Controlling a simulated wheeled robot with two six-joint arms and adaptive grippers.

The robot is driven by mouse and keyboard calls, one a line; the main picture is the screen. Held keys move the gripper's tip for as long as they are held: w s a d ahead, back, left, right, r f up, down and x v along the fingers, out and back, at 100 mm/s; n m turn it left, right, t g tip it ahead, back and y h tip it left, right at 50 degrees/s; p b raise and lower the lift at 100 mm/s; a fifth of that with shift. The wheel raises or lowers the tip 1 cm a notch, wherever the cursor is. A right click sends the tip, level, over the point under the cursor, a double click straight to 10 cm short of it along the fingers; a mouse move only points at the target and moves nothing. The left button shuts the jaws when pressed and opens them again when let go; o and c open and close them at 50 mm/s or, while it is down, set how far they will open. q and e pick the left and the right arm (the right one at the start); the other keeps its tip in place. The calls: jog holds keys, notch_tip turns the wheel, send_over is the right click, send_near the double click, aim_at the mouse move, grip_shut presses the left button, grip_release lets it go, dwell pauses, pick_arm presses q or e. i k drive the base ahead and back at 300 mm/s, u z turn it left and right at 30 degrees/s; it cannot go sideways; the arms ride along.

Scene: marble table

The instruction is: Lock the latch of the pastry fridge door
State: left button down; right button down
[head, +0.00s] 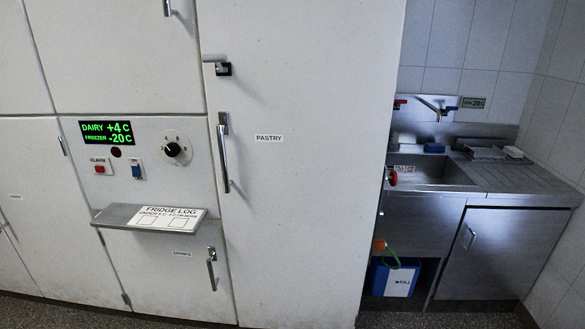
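The pastry fridge door (300,220) is a tall off-white panel in the middle of the head view, with a PASTRY label (268,138) on it. It looks shut, flush with the panels to its left. A latch (217,64) with a grey bar and a dark block sits near its upper left edge. The bar lies roughly level and reaches left to the door seam; its exact engagement is too small to tell. A long upright metal handle (225,153) is below the latch. Neither of my grippers is in view.
Left of the door are a temperature display (107,132), a knob (172,150), and a jutting shelf (120,214) with a fridge log card (168,219). A DRINKS door handle (211,269) is lower. A steel sink (432,175) stands to the right.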

aim_at(217, 58)
jog(key=k, duration=0.65)
jog(key=u, duration=0.25)
jog(key=i, duration=1.4)
jog(key=z, duration=1)
